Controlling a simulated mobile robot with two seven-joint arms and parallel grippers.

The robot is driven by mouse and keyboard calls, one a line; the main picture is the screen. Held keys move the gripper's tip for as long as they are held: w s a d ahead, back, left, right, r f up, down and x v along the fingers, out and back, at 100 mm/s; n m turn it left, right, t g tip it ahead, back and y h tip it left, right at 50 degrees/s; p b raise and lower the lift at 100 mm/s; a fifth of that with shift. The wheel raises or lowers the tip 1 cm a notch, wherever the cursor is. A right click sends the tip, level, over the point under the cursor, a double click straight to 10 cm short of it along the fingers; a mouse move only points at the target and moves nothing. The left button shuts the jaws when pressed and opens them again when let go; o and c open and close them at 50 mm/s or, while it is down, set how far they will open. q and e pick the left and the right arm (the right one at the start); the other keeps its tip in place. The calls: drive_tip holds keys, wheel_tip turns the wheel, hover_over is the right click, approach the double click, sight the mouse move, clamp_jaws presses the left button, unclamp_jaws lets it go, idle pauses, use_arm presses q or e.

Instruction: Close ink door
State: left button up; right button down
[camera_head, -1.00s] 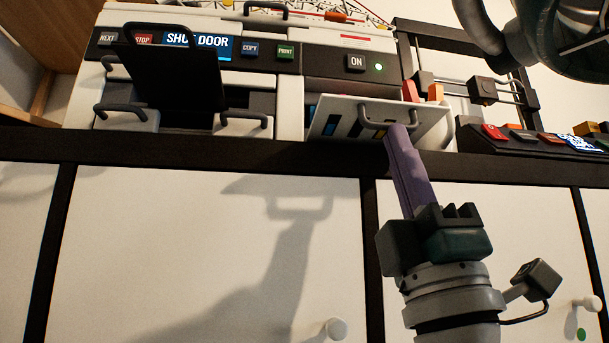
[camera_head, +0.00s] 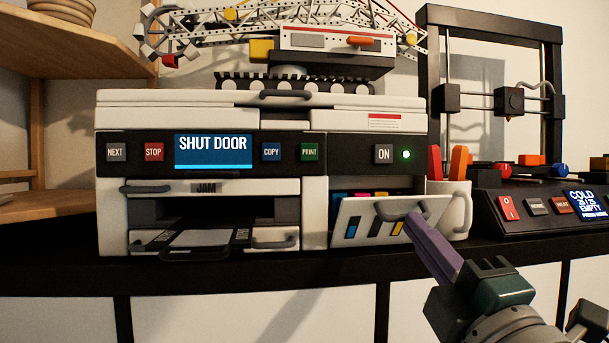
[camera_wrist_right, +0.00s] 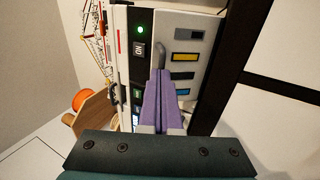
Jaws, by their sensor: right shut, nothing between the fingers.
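The ink door (camera_head: 350,226) is a white panel with coloured bars on the printer's lower right. It stands partly open, tilted outward, with coloured ink tops (camera_head: 372,195) showing behind its upper edge. A grey handle (camera_head: 384,211) is on its face. My right gripper (camera_head: 412,219) is shut and empty, its purple fingers coming from the lower right with their tips at the handle's right end. I cannot tell if they touch. In the right wrist view the shut fingers (camera_wrist_right: 159,75) point at the door (camera_wrist_right: 204,58). My left gripper is not in view.
The printer (camera_head: 215,113) has a display (camera_head: 213,152) reading SHUT DOOR and a green light by its ON button. A white cup (camera_head: 457,210) with orange-handled items stands close right of the door. A control panel (camera_head: 530,215) is further right. A crane model (camera_head: 300,45) sits on top.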

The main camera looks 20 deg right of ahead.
sight(413, 196)
drive_tip(key=r+p, duration=0.1)
drive_tip(key=p, duration=0.1)
drive_tip(key=w+r+g+p, duration=0.1)
drive_tip(key=r+p, duration=0.1)
drive_tip(key=shift+w+d+r+g, duration=0.1)
drive_tip(key=shift+w+d+g, duration=0.1)
drive_tip(key=shift+g, duration=0.1)
drive_tip(key=shift+w+d+r+p, duration=0.15)
drive_tip(key=shift+w+r+p, duration=0.25)
drive_tip(key=shift+p, duration=0.15)
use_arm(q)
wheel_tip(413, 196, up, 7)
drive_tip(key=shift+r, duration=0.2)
use_arm(e)
drive_tip(key=shift+w+d+r, duration=0.25)
drive_tip(key=shift+w+r, duration=0.6)
drive_tip(key=shift+w, duration=0.3)
